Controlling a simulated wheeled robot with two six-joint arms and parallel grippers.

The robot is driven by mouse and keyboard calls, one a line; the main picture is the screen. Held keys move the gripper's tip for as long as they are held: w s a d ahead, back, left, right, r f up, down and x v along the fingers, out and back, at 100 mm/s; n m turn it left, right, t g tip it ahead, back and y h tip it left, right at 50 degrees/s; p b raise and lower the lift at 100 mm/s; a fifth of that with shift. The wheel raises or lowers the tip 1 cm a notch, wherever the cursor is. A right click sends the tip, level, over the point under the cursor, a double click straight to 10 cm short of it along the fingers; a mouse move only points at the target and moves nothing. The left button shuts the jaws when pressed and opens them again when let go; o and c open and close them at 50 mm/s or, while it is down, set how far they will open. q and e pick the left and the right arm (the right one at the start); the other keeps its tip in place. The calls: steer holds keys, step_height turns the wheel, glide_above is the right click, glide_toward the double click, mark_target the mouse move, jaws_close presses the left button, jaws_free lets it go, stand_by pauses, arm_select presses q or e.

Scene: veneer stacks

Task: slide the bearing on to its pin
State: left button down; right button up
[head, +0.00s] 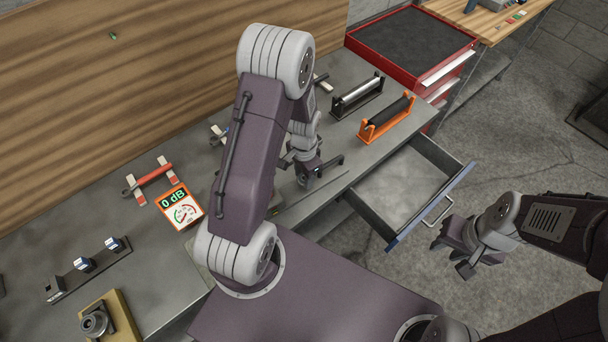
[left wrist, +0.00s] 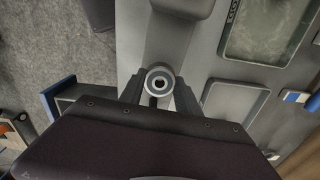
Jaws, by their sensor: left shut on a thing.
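My left gripper (head: 318,172) is over the front edge of the workbench, beside the open drawer. In the left wrist view its two dark fingers close on a pale ring with a dark centre, the bearing (left wrist: 158,80). The arm hides the bearing in the head view. A wooden block (head: 124,318) with a dark round metal part (head: 95,322) on it sits at the lower left of the bench; I cannot tell if its stub is the pin. My right gripper (head: 452,256) is open and empty above the floor at the right.
An open drawer (head: 440,163) juts out from the bench front. Behind it stand an orange roller stand (head: 364,135) and a dark one (head: 337,112). A sound meter sign (head: 181,207), a red-handled tool (head: 153,176) and a rail with clips (head: 65,286) lie on the left half.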

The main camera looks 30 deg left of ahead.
arm_select(q)
steer(key=shift+f+b, duration=0.65)
steer(key=shift+f, duration=0.35)
steer(key=c, duration=0.8)
jaws_free()
step_height(320, 180, up, 9)
